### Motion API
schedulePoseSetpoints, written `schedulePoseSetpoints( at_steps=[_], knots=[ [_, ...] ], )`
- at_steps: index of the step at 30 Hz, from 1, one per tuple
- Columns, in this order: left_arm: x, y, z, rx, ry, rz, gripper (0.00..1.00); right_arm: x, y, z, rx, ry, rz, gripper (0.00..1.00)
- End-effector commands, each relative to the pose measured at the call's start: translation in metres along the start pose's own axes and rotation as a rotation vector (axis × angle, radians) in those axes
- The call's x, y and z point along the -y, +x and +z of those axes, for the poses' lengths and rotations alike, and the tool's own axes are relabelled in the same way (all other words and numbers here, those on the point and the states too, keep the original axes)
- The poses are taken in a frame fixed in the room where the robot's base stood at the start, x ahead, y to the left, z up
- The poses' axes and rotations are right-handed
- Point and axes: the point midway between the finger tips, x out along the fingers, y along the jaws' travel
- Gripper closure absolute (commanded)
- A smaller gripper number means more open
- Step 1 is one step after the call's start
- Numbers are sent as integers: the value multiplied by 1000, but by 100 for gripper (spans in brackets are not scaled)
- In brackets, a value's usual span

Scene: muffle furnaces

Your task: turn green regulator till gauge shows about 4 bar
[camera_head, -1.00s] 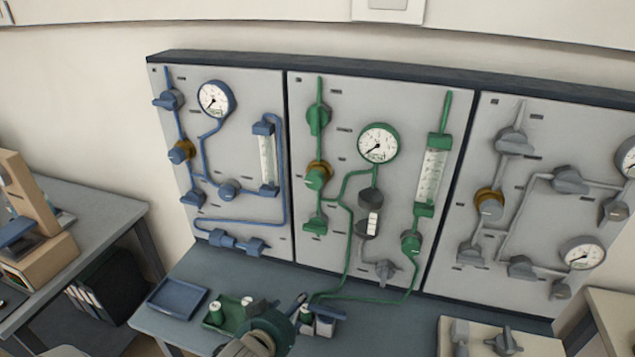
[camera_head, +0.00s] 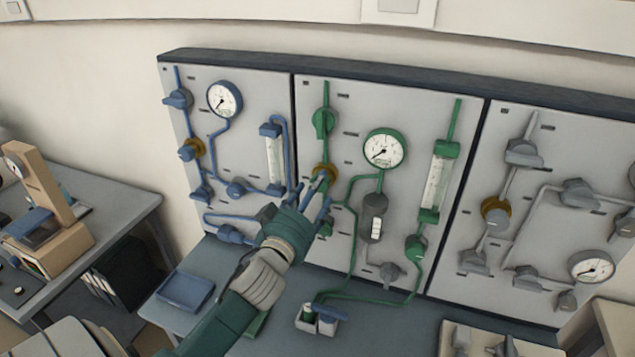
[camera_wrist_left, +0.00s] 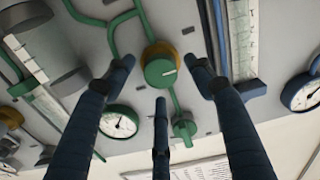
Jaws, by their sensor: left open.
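The green regulator (camera_head: 325,172) is a knob with a brass collar on the middle panel, partly hidden by my fingers in the head view. It shows clearly in the left wrist view (camera_wrist_left: 160,72), with a white mark on its face. The green-rimmed gauge (camera_head: 384,148) is to its right; its needle points to the lower left, near the low end of the scale. The gauge also shows in the left wrist view (camera_wrist_left: 118,121). My left gripper (camera_head: 318,190) is open, its dark blue fingers spread around the knob's outline, apparently without touching it. My right gripper is out of view.
A green valve (camera_head: 324,122) sits above the regulator. The blue panel's flow tube (camera_head: 275,160) and pipes are close on the left, and a grey fitting (camera_head: 374,222) is on the right. A blue tray (camera_head: 185,291) and a small holder (camera_head: 316,320) stand on the bench.

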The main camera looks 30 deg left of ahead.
Motion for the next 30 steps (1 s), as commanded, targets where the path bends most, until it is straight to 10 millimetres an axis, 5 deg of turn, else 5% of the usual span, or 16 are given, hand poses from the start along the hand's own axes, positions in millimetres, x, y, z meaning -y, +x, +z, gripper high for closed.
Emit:
schedulePoseSetpoints(
  at_steps=[14,22,30],
  knots=[
    [0,20,1,1,1,0,46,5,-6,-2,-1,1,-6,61],
    [0,20,1,1,0,0,91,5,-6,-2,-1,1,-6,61],
    [0,19,1,2,20,-1,91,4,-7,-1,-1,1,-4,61]
  ],
)
